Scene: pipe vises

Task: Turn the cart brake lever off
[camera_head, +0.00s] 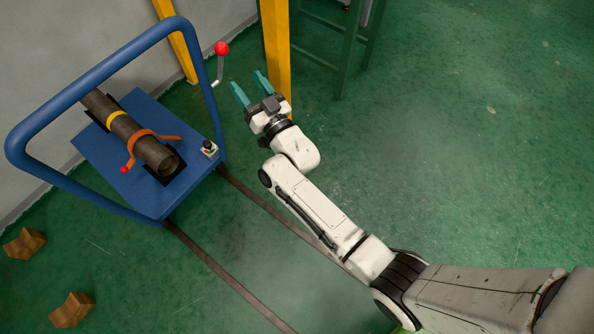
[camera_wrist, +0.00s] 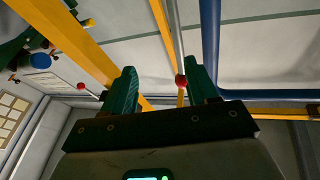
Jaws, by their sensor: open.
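A lever with a red ball knob (camera_head: 221,48) and a short grey rod stands just outside the right side of the blue cart handle in the head view. My gripper (camera_head: 248,82) is open and empty, to the right of and below this knob in the picture, its teal fingers pointing up-left. In the wrist view, a red ball on a grey rod (camera_wrist: 181,80) shows between the fingers of my gripper (camera_wrist: 163,68), close to the right finger. I cannot tell its depth, and no contact is clear. The blue cart (camera_head: 100,152) stands at the left.
A pipe (camera_head: 145,145) lies on the cart under an orange clamp (camera_head: 152,134). A small control box (camera_head: 209,149) sits at the cart's right edge. Yellow posts (camera_head: 276,45) stand behind my gripper. Dark rails (camera_head: 240,287) cross the floor. Green floor at right is free.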

